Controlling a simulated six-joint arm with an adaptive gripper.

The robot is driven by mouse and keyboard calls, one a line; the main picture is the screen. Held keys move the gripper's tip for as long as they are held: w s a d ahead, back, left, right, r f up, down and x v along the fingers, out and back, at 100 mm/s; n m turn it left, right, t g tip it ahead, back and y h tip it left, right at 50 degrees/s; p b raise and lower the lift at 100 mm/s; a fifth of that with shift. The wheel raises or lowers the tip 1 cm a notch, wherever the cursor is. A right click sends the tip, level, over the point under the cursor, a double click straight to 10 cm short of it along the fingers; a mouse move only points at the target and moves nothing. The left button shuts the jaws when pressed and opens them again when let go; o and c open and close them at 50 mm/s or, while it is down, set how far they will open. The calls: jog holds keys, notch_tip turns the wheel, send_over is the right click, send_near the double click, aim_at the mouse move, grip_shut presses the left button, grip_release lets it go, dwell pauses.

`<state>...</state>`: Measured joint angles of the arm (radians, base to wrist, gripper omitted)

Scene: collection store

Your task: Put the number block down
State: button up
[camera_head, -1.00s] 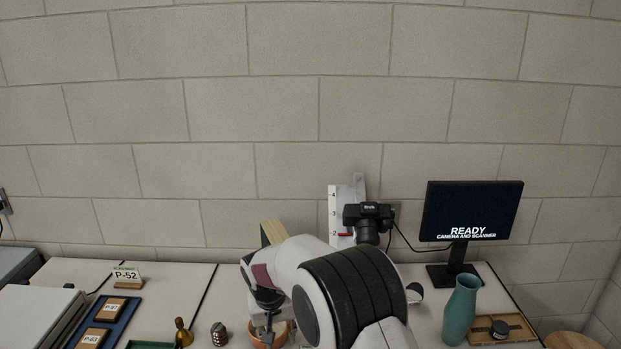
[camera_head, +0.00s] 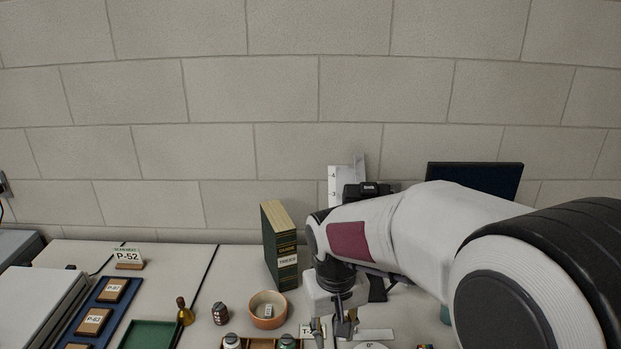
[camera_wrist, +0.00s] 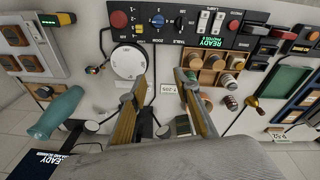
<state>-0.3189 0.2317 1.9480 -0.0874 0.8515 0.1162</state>
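A small number block with a pale label reading T-2 and more (camera_head: 308,329) stands on the table, partly hidden by my gripper's finger in the head view. In the wrist view its label, apparently T-205 (camera_wrist: 168,88), shows between the two fingertips, with a gap on either side. My gripper (camera_head: 334,335) points down close to it in the head view. In the wrist view its fingers (camera_wrist: 160,82) are spread apart and I see nothing clamped between them. Whether the block touches the table fully is too small to tell.
A terracotta bowl (camera_head: 283,318) holding a small white piece and a green book (camera_head: 282,250) stand left of my gripper. A round white dial (camera_wrist: 128,62), a control panel (camera_wrist: 170,20) and a wooden tray of jars (camera_wrist: 208,77) lie around it.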

jog(key=s+d+r+m+t, duration=0.1)
jog(key=s+d+r, duration=0.2)
jog(key=s, duration=0.4)
jog(key=s+d+r+m+t, duration=0.1)
jog(key=s+d+r, duration=0.3)
jog(key=s, duration=0.3)
jog(key=s+d+r+m+t, duration=0.1)
jog(key=s+d+r+t, duration=0.1)
jog(key=s+d, duration=0.3)
jog(key=shift+s+d+r, duration=0.3)
jog(key=shift+s+r, duration=0.55)
jog(key=shift+s, duration=0.4)
